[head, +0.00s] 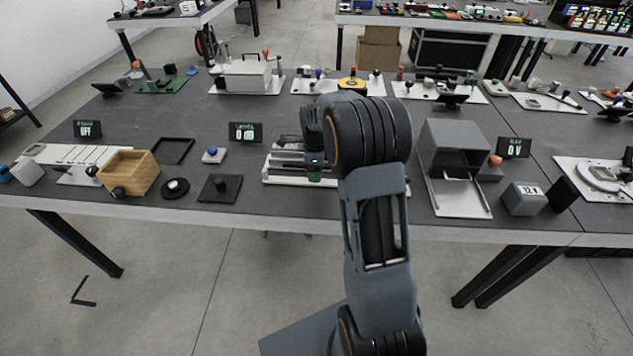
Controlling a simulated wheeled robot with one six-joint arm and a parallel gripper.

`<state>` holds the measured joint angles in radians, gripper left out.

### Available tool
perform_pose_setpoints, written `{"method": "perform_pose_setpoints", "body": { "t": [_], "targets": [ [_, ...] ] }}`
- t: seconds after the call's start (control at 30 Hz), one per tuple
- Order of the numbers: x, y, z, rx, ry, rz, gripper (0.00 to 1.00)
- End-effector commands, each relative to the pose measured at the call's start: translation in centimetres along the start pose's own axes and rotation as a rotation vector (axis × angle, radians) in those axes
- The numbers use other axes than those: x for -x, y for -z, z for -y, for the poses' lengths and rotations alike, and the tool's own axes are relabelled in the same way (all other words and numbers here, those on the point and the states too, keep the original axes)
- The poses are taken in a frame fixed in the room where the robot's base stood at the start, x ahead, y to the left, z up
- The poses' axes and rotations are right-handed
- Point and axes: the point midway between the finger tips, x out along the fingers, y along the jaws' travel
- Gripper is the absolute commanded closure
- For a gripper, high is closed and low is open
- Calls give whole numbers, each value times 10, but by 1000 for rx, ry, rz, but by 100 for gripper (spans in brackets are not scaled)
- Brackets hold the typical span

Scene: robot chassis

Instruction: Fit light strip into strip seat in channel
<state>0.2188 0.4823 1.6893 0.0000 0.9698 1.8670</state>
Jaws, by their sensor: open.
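My gripper (315,162) points down over a pale fixture (283,180) near the front middle of the table. It is open, but its fingertips are small and partly dark against the fixture. The fixture has long grey and white bars running left to right and looks like the channel. My own arm hides its right part. A small green piece shows just below my gripper; I cannot tell what it is. I cannot make out the light strip or the strip seat separately from the bars.
A grey open-fronted box (453,148) stands to the right.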

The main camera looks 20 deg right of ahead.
Motion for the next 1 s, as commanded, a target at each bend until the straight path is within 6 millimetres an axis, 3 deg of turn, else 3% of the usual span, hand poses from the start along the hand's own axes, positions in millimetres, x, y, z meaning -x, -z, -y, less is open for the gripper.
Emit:
{"method": "perform_pose_setpoints", "body": {
  "t": [0.27,0.6,1.0],
  "targets": [
    [-36,1,0,0,-3,-1,40],
    [-40,1,0,1,0,0,40],
    [-40,1,0,1,0,0,79]
  ]
}}
